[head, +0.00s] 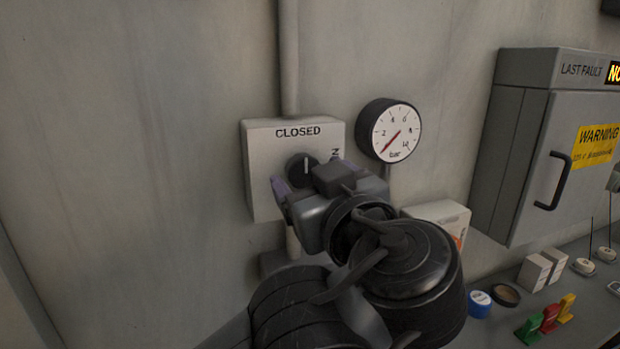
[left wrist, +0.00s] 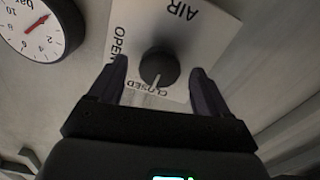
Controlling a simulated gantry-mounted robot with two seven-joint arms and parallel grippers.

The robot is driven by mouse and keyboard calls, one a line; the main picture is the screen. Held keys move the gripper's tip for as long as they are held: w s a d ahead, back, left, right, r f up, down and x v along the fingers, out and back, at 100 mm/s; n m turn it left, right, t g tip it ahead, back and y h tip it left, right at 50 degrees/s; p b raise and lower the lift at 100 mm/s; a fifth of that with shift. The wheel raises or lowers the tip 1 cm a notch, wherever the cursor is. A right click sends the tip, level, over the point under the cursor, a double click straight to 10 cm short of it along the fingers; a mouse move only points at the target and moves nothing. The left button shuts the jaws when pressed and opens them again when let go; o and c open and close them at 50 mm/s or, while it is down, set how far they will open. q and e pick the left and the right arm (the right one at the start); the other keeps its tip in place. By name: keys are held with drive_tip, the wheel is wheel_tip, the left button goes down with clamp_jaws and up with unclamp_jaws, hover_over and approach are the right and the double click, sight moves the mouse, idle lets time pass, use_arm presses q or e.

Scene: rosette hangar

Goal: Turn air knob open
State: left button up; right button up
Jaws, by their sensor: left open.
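The air knob (head: 299,170) is a round black dial on a pale wall box (head: 262,150) with CLOSED printed above it. Its white mark points up at CLOSED. The knob also shows in the left wrist view (left wrist: 158,70), where the box face reads AIR, OPEN and CLOSED, and the mark points at CLOSED. My left gripper (head: 307,180) is open in front of the box. In the left wrist view its fingers (left wrist: 160,78) stand on either side of the knob, with gaps visible; contact cannot be told. The gripper hides the box's lower right. My right gripper is not in view.
A pressure gauge (head: 397,135) sits right of the box, its red needle low. A pipe (head: 289,60) runs up the wall. A grey cabinet (head: 520,150) with a handle hangs at right. Below it, a bench (head: 585,318) holds tape rolls, small boxes and coloured clips.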

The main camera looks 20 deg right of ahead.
use_arm(q)
drive_tip(key=shift+w, duration=0.3)
drive_tip(key=shift+c, duration=0.4)
drive_tip(key=c, duration=1)
drive_tip(key=shift+o, duration=0.2)
